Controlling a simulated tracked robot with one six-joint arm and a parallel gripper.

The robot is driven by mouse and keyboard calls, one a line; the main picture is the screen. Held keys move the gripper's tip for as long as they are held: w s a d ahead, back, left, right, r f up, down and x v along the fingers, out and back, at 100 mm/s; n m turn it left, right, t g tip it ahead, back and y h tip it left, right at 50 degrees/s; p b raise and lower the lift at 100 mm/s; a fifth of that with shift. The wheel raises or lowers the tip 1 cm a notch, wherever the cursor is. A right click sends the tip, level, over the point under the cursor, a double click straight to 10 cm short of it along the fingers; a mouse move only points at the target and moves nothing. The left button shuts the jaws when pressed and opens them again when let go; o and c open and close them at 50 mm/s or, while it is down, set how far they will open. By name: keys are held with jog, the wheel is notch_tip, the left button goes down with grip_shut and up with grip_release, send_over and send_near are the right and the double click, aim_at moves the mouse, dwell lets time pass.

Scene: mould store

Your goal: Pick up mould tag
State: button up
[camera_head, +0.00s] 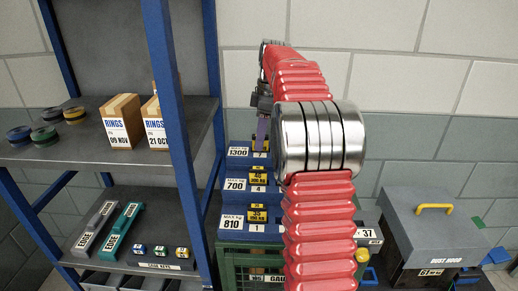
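Blue stepped blocks (236,214) with white number labels stand in the middle, partly behind my red arm. Yellow tags sit on them, one marked 40 (258,179) and one marked 35 (257,213). No label reads "mould tag", so I cannot tell which piece that is. My gripper (262,140) is small and dark behind the silver joint of my arm. A purple piece shows at its end, just above the top blue block marked 1300. I cannot tell whether the gripper touches the block, or whether it is open or shut.
A blue-posted shelf (170,135) at left holds ring boxes (121,122), tape rolls (45,137), a teal case (123,231) and small blocks. A green crate (232,262) is under the blue blocks. A grey dust hood (430,232) with a yellow handle stands at right.

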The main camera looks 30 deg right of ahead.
dwell(0.4)
grip_shut()
